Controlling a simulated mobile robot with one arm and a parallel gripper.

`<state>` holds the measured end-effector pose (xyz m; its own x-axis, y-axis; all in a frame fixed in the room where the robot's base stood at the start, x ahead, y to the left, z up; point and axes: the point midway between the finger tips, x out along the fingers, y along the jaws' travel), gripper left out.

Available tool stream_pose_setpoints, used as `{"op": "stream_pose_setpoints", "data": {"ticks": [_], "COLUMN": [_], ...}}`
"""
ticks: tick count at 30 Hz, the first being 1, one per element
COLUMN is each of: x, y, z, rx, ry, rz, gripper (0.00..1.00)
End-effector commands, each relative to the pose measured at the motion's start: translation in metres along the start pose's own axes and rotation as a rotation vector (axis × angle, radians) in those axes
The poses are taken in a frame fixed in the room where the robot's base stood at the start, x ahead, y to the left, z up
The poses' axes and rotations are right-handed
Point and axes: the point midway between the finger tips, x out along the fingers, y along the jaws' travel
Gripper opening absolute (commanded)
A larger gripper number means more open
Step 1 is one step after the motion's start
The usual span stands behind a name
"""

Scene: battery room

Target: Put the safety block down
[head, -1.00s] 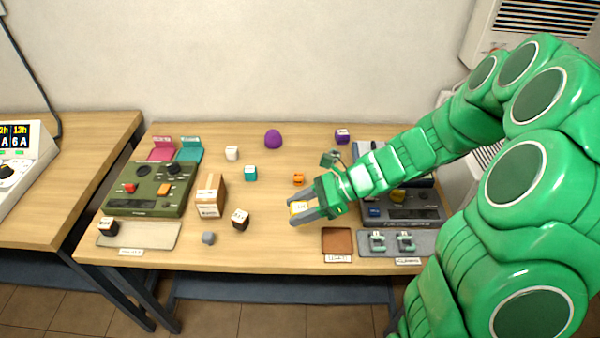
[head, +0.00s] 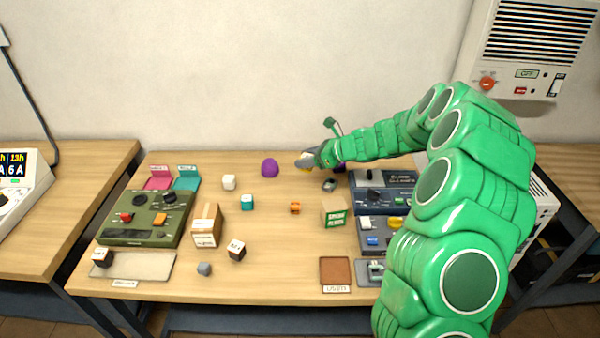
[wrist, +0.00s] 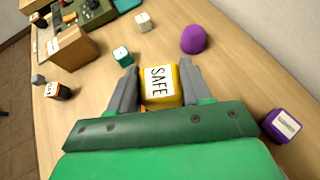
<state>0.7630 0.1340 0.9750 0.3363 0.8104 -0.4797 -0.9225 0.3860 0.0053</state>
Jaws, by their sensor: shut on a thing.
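The safety block (wrist: 161,84) is a yellow cube with a white face reading "SAFE". My gripper (wrist: 159,88) is shut on it, with one grey finger on each side, in the wrist view. In the head view my gripper (head: 306,163) is at the back of the table, right of the purple dome, and the block (head: 304,166) shows only as a small pale and yellow patch. I cannot tell whether the block touches the tabletop.
A purple dome (head: 270,168) stands left of my gripper. A purple cube (wrist: 284,126) is on its other side. The front middle of the table (head: 275,260) is clear.

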Motion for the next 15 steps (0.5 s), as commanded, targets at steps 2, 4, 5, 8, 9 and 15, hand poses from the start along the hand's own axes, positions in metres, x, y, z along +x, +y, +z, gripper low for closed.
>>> {"op": "stream_pose_setpoints", "data": {"ticks": [2,4,5,8,9,15], "x": [0.003,0.006,0.008,0.016,0.019,0.034], "y": [-0.006,-0.012,-0.015,-0.024,-0.027,-0.046], "z": [-0.001,-0.001,-0.002,-0.003,-0.004,-0.006], "rx": [0.002,0.002,0.001,0.001,0.002,0.001], "ry": [0.0,0.001,0.001,0.001,0.001,-0.001], "rz": [-0.006,-0.009,-0.009,-0.009,-0.008,-0.007], "gripper": [0.17,0.17,0.17,0.17,0.17,0.17]}}
